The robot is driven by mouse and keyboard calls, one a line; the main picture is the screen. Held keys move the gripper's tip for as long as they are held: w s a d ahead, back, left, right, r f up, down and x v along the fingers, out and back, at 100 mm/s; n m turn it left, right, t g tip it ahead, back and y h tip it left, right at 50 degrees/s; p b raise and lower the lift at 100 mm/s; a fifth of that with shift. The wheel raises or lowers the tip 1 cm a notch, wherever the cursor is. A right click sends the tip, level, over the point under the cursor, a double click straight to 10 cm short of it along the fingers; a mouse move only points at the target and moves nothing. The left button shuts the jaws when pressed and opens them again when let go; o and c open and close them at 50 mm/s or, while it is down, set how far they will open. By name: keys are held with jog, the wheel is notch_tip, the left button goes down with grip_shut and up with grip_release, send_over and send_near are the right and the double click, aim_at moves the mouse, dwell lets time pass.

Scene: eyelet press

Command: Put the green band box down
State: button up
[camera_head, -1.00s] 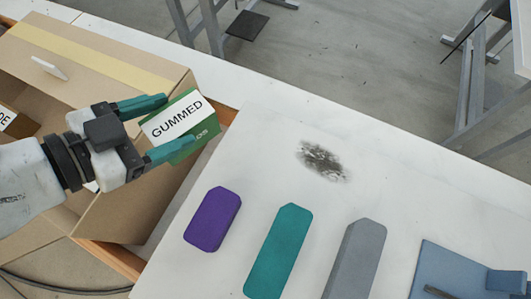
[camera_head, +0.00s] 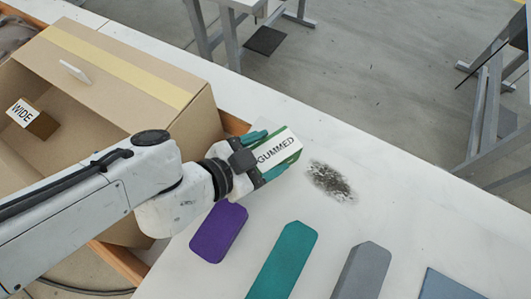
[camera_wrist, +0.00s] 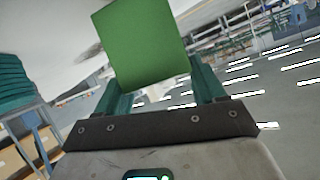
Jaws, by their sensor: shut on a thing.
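The green band box is a small green box (camera_head: 284,163) with a white label reading "GUMMED". My gripper (camera_head: 268,158) is shut on it, with teal fingers along its sides. In the head view the box is over the white table, left of a dark smudge; I cannot tell whether it touches the table. In the wrist view the box's plain green face (camera_wrist: 140,42) stands between the two fingers (camera_wrist: 155,92).
A purple block (camera_head: 218,232), a teal block (camera_head: 283,262) and a grey block (camera_head: 362,272) lie on the white table (camera_head: 420,215). An open cardboard carton (camera_head: 200,120) holds a brown box labelled "WIDE" (camera_head: 40,124). The table is clear around the dark smudge (camera_head: 330,181).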

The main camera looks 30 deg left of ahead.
jog(key=shift+f, duration=0.8)
jog(key=o, duration=1.3)
jog(key=shift+s, duration=0.1)
jog(key=v, duration=1.2)
jog(key=shift+b, duration=0.3)
